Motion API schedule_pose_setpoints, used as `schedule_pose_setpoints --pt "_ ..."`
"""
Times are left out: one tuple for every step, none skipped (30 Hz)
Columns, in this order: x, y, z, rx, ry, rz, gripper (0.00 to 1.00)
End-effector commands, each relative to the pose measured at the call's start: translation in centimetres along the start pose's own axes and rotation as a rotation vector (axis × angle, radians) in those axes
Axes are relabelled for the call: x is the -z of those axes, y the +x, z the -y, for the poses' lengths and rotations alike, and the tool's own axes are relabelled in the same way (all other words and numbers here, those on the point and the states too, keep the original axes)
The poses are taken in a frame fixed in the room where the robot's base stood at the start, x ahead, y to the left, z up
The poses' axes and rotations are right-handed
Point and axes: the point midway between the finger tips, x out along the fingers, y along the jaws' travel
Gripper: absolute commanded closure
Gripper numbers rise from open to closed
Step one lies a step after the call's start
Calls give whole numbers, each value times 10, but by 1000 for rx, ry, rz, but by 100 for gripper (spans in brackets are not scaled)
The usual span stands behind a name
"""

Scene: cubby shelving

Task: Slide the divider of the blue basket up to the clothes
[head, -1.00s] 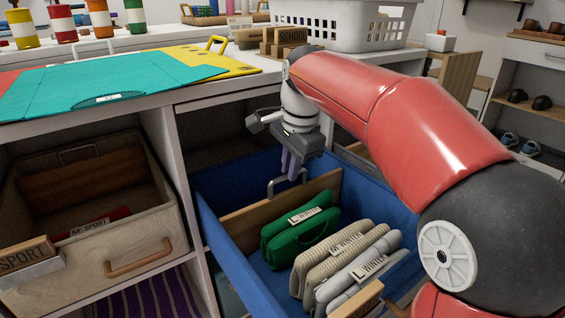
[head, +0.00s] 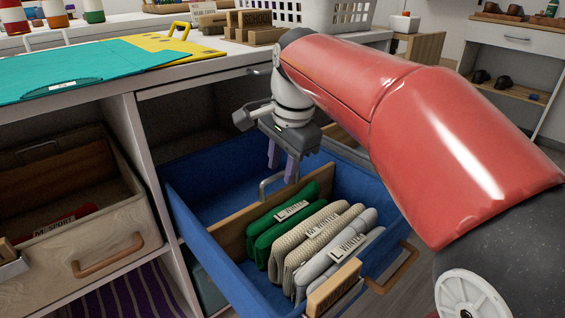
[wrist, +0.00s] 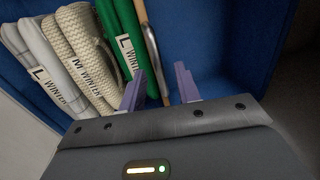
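The blue basket (head: 205,262) is pulled out of the shelving. Its wooden divider (head: 236,233) stands upright across it, with a metal handle (head: 264,187) on top. Folded clothes stand in a row on the near side: a green bundle (head: 262,243) beside the divider, a cream one (head: 290,245) and a grey one (head: 345,246). In the wrist view the divider (wrist: 151,55) is very close to the green bundle (wrist: 121,28); I cannot tell if they touch. My gripper (head: 283,168), with purple fingers apart and empty, is above the divider. In the wrist view the fingers (wrist: 160,92) straddle the divider's line.
The basket's far compartment, behind the divider, is empty. A wooden drawer (head: 110,235) with a red item is in the left cubby. The counter above holds teal and yellow folders (head: 85,70), wooden blocks and a white laundry basket (head: 310,14). My red arm hides the right side.

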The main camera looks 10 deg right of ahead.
Motion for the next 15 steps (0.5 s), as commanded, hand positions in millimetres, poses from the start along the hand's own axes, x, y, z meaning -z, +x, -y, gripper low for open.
schedule_pose_setpoints --pt "0 0 0 0 0 0 67" --pt "0 0 0 0 0 0 67" --pt "0 -1 0 0 0 0 67" --pt "0 -2 0 0 0 0 67" --pt "0 -4 0 1 0 0 67" --pt "0 -8 1 1 0 -1 67" --pt "0 -13 1 1 0 -1 67" --pt "0 -17 1 2 0 -1 67" --pt "0 -24 1 3 0 -1 67" --pt "0 -30 1 3 0 -1 67" --pt "0 -36 1 3 0 -1 67" --pt "0 -43 1 3 0 -2 67" --pt "0 -48 1 2 0 -1 67" --pt "0 -53 1 2 0 -1 67" --pt "0 -59 1 3 0 -1 67"
